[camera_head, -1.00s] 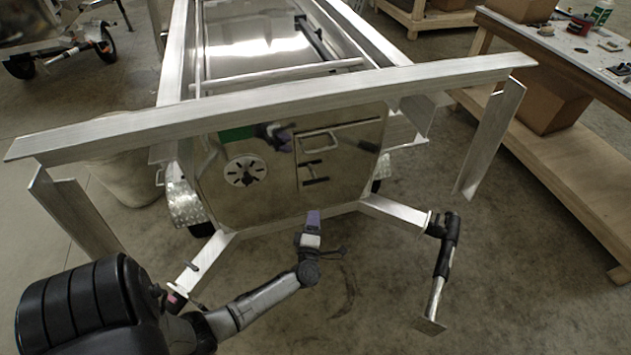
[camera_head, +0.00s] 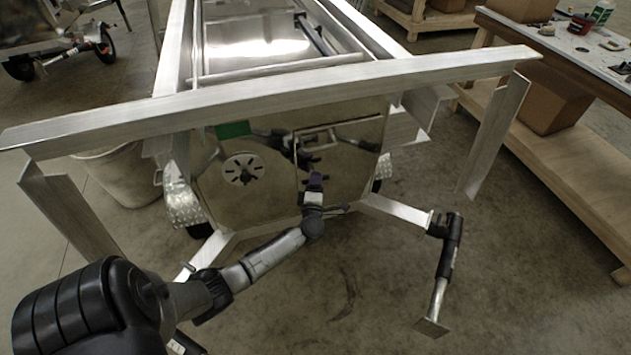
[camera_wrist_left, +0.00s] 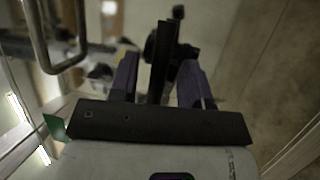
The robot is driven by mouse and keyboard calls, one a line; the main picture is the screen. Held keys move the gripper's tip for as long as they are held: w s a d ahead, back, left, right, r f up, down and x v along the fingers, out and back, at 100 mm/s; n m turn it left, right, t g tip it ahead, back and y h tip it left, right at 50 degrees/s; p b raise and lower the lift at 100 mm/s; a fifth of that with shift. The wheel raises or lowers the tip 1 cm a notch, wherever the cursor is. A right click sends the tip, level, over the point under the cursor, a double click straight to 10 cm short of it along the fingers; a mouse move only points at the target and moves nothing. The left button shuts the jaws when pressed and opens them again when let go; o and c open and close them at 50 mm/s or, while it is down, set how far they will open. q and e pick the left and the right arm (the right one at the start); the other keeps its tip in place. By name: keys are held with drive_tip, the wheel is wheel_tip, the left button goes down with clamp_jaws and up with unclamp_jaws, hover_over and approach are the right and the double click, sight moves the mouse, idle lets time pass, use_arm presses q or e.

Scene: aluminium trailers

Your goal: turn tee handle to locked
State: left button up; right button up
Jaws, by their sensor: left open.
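The black tee handle (camera_wrist_left: 161,62) shows in the left wrist view as a dark bar between the two purple fingers of my left gripper (camera_wrist_left: 160,82). The fingers are apart, one on each side of the bar, with gaps visible. In the head view my left gripper (camera_head: 313,182) is at the trailer's polished door (camera_head: 345,155), right over the tee handle, hiding most of it. The bar lies roughly level, parallel to the grab handle above it. My right gripper is not in view.
A metal grab handle (camera_wrist_left: 62,45) stands close beside the left finger in the wrist view. An aluminium beam (camera_head: 270,98) crosses above. A trailer jack (camera_head: 447,255) stands to the right, a workbench (camera_head: 560,60) beyond.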

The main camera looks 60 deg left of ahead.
use_arm(q)
drive_tip(key=shift+w+a+r, duration=0.1)
drive_tip(key=shift+w+a, duration=0.15)
drive_tip(key=shift+a, duration=0.1)
